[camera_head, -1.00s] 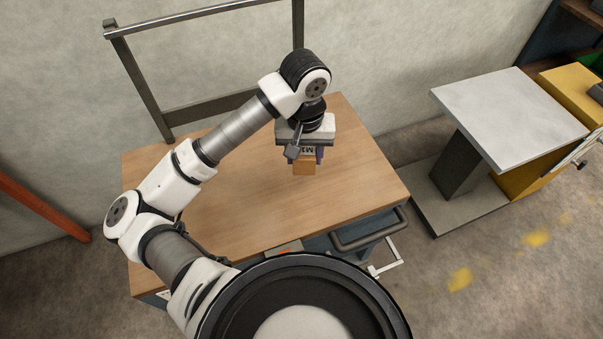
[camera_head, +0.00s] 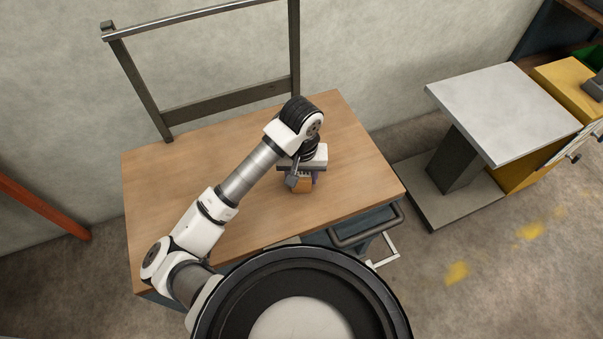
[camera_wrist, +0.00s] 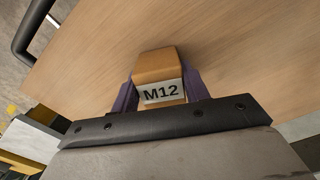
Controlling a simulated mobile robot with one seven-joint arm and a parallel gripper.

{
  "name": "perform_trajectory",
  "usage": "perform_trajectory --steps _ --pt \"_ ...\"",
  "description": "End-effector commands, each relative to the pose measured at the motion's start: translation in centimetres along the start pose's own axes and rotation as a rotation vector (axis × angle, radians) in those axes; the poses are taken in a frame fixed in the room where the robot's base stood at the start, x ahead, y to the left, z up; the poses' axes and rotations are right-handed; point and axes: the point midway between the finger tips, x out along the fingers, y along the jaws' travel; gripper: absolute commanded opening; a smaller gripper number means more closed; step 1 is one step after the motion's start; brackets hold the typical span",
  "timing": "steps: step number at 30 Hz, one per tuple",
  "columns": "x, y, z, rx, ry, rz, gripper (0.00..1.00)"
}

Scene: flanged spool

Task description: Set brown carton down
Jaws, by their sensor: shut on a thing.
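The brown carton (camera_wrist: 157,66) has a white label reading M12 and sits between the purple fingers of my gripper (camera_wrist: 160,92) in the wrist view. The gripper is shut on it. In the head view the carton (camera_head: 301,185) shows just below my gripper (camera_head: 303,178), over the right part of the wooden tabletop (camera_head: 230,215). The wrist partly hides it. I cannot tell whether the carton's underside touches the wood.
The tabletop around the carton is bare. A metal frame (camera_head: 220,107) stands along the table's back edge. A dark handle (camera_head: 368,230) sticks out at the front right. A grey-topped stand (camera_head: 505,110) is apart on the right.

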Motion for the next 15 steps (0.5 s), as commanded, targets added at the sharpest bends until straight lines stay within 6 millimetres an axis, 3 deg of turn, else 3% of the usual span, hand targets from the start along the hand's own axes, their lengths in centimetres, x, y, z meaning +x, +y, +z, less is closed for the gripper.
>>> perform_trajectory --steps 6,7,12,15 --pt "0.37 0.01 -0.01 0.0 0.001 0.0 0.14" --pt "0.34 0.02 0.0 0.0 0.0 0.001 0.47" --pt "0.23 0.02 0.01 0.0 0.0 0.001 0.67" --pt "0.22 0.02 0.0 0.0 0.0 0.001 0.67"
